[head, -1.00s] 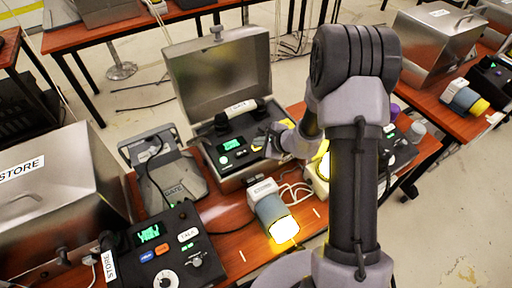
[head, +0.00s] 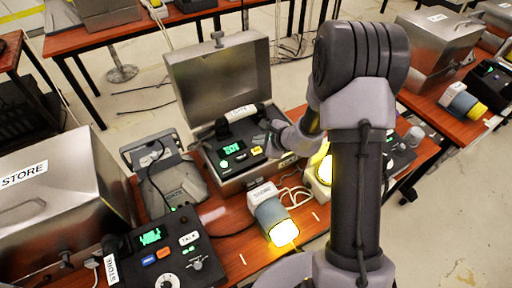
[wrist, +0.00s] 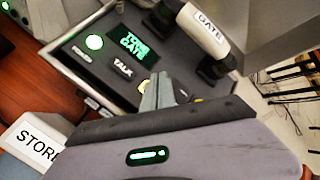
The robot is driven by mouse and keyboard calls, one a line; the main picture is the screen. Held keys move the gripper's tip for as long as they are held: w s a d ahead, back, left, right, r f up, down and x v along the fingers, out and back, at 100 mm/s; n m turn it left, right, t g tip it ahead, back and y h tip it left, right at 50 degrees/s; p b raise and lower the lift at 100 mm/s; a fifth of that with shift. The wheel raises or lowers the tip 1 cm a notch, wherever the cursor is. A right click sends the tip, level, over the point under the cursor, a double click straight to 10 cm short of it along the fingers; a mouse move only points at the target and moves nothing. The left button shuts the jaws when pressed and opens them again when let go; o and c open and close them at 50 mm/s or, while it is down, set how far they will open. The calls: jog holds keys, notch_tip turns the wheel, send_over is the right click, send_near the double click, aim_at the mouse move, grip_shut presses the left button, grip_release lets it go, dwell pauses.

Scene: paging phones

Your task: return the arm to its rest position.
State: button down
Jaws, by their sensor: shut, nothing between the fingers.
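My gripper (head: 268,136) is shut and empty. It is over the right part of the phone panel in the open metal box (head: 215,75); I cannot tell whether it touches the panel. In the wrist view its closed fingers (wrist: 168,92) point at the panel beside the TALK button (wrist: 122,66). The phone's pale handset (head: 241,113) lies in its cradle at the back. The handset shows the label GATE in the wrist view (wrist: 203,31). The phone's screen (wrist: 132,42) is lit green. My arm's large links stand upright right of centre in the head view.
A STORE phone (head: 165,250) stands on the near left of the wooden desk, beside a closed metal box (head: 60,195) labelled STORE. A lit lamp (head: 273,220) stands in front of the open box. More equipment and a lit yellow lamp (head: 323,168) sit behind my arm.

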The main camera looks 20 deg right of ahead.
notch_tip(320, 180, up, 4)
jog(key=shift+f+p, duration=0.1)
jog(key=shift+p, duration=0.9)
jog(key=s+a+r+n+g+y, duration=0.1)
jog(key=s+a+r+n, duration=0.45)
jog(key=r, duration=0.45)
jog(key=s+a+r+n+g+y, duration=0.1)
jog(key=s+a+r+n+y, duration=0.1)
jog(key=s+a+r+n, duration=0.6)
jog(key=s+d+r+n+h, duration=0.2)
jog(key=s+d+r, duration=0.1)
jog(key=s, duration=0.5)
jog(key=s+d+r+n+h, duration=0.1)
jog(key=s+d+r+h, duration=0.2)
jog(key=s, duration=0.5)
jog(key=shift+s+d+r+n, duration=0.2)
jog(key=shift+d+n, duration=0.15)
jog(key=shift+d, duration=0.4)
